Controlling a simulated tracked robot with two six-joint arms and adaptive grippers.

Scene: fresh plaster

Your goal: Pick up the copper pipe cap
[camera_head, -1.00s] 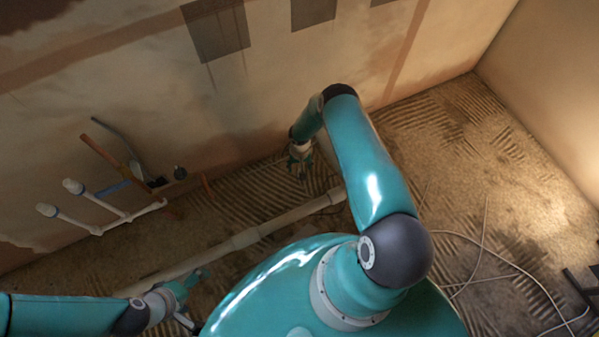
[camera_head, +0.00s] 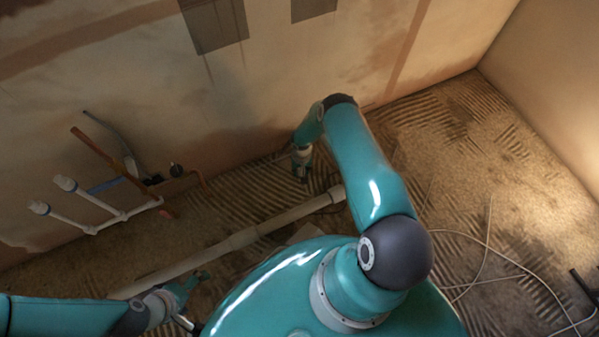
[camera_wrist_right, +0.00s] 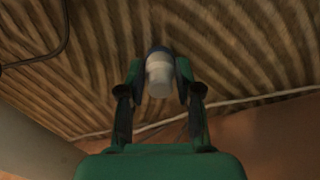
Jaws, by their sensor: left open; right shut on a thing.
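My right gripper (camera_head: 302,174) hangs near the ribbed floor by the back wall, pointing down. In the right wrist view its fingers (camera_wrist_right: 160,92) are shut on a short, pale grey-white cylinder (camera_wrist_right: 159,76) with a darker far end. No copper colour shows on this piece, so I cannot tell whether it is the copper pipe cap. In the head view the piece is too small and dark to make out. My left gripper (camera_head: 190,290) is open and empty at the lower left, near a long pale pipe.
The long pale pipe (camera_head: 245,236) runs diagonally across the floor. A loose pale cable (camera_head: 487,250) curls on the floor at right.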

